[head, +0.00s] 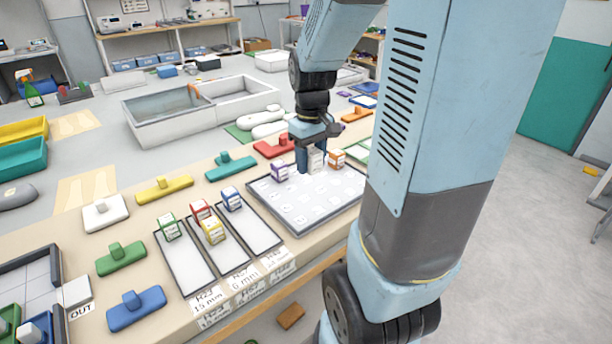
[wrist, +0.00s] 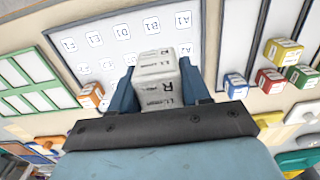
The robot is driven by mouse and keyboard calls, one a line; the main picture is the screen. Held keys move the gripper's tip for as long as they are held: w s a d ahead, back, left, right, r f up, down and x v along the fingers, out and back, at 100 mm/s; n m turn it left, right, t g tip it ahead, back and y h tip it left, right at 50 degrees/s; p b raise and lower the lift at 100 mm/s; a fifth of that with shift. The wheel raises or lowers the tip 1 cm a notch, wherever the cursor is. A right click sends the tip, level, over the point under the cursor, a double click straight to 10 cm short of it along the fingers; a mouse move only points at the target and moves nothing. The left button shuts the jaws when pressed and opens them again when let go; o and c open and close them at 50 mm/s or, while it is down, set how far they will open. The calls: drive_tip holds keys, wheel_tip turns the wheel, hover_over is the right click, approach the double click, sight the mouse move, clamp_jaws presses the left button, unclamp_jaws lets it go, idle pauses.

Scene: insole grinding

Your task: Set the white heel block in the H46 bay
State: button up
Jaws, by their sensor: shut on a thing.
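The white heel block (head: 315,159) is held between the fingers of my gripper (head: 312,158), over the back edge of the lettered tray (head: 310,212). In the wrist view the white block (wrist: 157,68) stands between the two blue fingers of my gripper (wrist: 160,82), with an R and small print on its faces. Its underside is hidden, so I cannot tell whether it touches the tray. Three long pale bays (head: 185,262) lie left of the tray with labels at their front ends. One label reads H23, 15 mm; I cannot make out which is H46.
Green (head: 170,229), red (head: 201,211), yellow (head: 213,232) and blue (head: 232,199) blocks stand at the bays. A purple block (head: 280,170) and an orange block (head: 337,158) flank my gripper. The bays' front halves are bare. Coloured handled tools line the table behind.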

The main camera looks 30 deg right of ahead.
drive_tip(key=w+d+f, duration=0.3)
drive_tip(key=w+f, duration=0.1)
drive_tip(key=w, duration=0.3)
hover_over(307, 180)
drive_tip(key=f, duration=0.4)
drive_tip(key=shift+s+a+f, duration=0.15)
drive_tip(key=shift+s+a, duration=0.05)
drive_tip(key=shift+s, duration=0.2)
drive_tip(key=shift+w+d+f, duration=0.1)
drive_tip(key=shift+w+f, duration=0.15)
drive_tip(key=shift+f, duration=0.15)
drive_tip(key=shift+w+d+f, duration=0.1)
drive_tip(key=shift+w+f, duration=0.05)
drive_tip(key=shift+f, duration=0.65)
drive_tip(key=shift+w+f, duration=0.1)
drive_tip(key=shift+f, duration=0.65)
drive_tip(key=shift+f, duration=0.25)
drive_tip(key=o, duration=1.1)
drive_tip(key=shift+r, duration=0.15)
